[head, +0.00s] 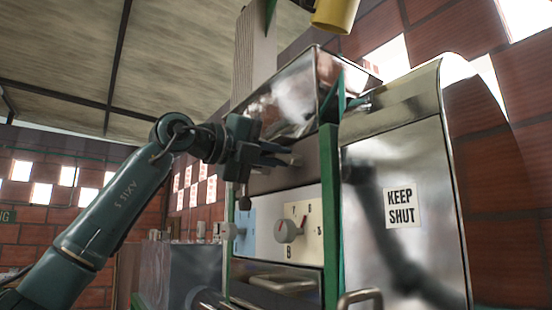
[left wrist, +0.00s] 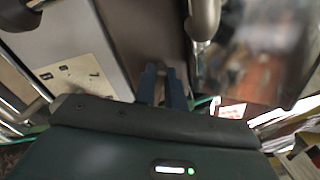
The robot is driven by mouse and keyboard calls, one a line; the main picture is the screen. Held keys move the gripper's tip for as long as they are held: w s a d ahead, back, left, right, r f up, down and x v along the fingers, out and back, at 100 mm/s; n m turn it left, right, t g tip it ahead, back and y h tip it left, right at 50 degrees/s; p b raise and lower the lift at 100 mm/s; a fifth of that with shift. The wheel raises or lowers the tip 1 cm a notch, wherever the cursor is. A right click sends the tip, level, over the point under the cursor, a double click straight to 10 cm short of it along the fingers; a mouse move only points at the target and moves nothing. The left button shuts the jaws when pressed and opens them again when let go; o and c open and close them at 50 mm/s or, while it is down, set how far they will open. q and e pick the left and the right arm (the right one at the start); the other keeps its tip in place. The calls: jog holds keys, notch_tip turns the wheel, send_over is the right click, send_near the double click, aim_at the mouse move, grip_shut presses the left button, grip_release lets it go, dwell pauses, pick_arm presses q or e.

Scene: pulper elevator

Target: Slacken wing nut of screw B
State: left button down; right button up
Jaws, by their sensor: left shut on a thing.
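My left gripper (head: 288,157) is in front of the machine's grey upper band, above the dial marked B (head: 289,230). It is shut on a small part there, which by its place looks to be the wing nut of screw B; the fingers mostly hide it. In the left wrist view the two fingers (left wrist: 163,82) are close together against the grey face, and what they hold is hidden. The dial B has a red and grey knob on a cream numbered plate. My right gripper is not in view.
A second dial (head: 229,231) on a blue plate sits left of B. A brown knob (head: 244,202) hangs just above it. A green upright (head: 330,215) and a shiny cover marked KEEP SHUT (head: 403,208) stand to the right. A metal hopper (head: 290,98) is above.

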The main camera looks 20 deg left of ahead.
pick_arm(q)
jog(key=shift+d+f+n+b, duration=0.15)
jog(key=shift+f+n+b, duration=0.25)
jog(key=shift+n, duration=0.75)
jog(key=shift+d+f+n+b, duration=0.15)
jog(key=shift+f+n+b, duration=0.2)
jog(key=shift+n, duration=0.8)
jog(key=shift+r, duration=0.1)
jog(key=c, duration=1.7)
grip_release()
jog(key=o, duration=0.3)
jog(key=shift+r, duration=0.15)
jog(key=shift+n, duration=0.3)
jog(key=shift+a, duration=0.15)
jog(key=shift+a, duration=0.1)
